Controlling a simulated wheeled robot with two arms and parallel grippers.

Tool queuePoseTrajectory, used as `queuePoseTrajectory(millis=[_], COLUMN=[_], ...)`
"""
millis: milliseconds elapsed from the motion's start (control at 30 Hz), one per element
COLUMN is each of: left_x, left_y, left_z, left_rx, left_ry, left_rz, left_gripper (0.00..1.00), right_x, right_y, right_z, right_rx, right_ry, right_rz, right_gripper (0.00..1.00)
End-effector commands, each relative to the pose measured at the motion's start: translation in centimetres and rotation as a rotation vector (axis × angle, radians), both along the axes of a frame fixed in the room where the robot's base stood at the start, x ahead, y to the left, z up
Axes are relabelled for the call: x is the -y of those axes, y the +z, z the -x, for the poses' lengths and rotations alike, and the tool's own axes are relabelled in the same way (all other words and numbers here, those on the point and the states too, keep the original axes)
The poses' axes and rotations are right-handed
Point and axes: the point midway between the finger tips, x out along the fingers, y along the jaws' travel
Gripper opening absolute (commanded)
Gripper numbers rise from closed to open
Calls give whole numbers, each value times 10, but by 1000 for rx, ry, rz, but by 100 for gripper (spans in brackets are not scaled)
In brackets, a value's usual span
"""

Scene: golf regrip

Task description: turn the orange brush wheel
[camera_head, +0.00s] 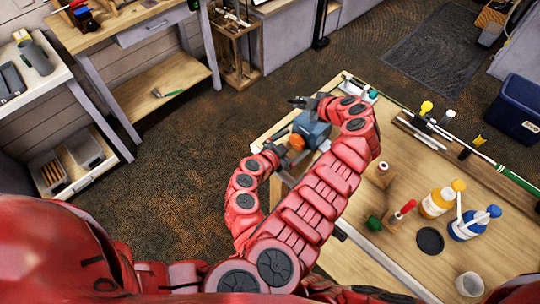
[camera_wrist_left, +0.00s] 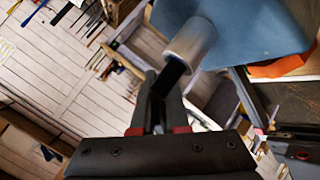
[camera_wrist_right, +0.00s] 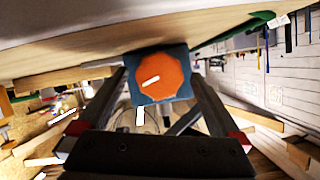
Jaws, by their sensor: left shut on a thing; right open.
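The orange brush wheel (camera_head: 296,141) sits on the face of a blue block (camera_head: 314,129) at the table's left edge. In the right wrist view the wheel (camera_wrist_right: 160,76) is face-on, with a pale mark. My right gripper (camera_head: 277,149) is open, and its fingers flank the wheel and block; contact cannot be told. My left arm reaches across to the block's far side, where the left gripper (camera_head: 300,102) shows small. In the left wrist view that gripper (camera_wrist_left: 163,84) is shut on a dark piece at the end of a grey cylinder (camera_wrist_left: 190,43) beside the block (camera_wrist_left: 245,30).
The wooden table (camera_head: 455,240) holds yellow (camera_head: 438,202) and blue (camera_head: 470,226) bottles, a black disc (camera_head: 430,240), a white cup (camera_head: 469,284) and a red-handled tool (camera_head: 404,211). A golf club (camera_head: 485,158) lies along its far edge. Open floor (camera_head: 170,180) lies left.

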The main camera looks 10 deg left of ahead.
Motion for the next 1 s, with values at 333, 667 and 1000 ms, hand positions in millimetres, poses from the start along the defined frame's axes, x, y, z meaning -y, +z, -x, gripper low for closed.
queuePoseTrajectory(millis=[333, 667, 1000], left_x=[0, 0, 0], left_y=[0, 0, 0], left_z=[0, 0, 0], left_rx=[0, 0, 0], left_ry=[0, 0, 0], left_rz=[0, 0, 0], left_gripper=[0, 0, 0], right_x=[-18, -52, -64], right_y=[11, 36, 46], right_z=[25, 73, 90], right_rx=[-103, -101, -97], right_ry=[-1, 1, -1], right_rz=[135, 135, 134], right_gripper=[100, 100, 100])
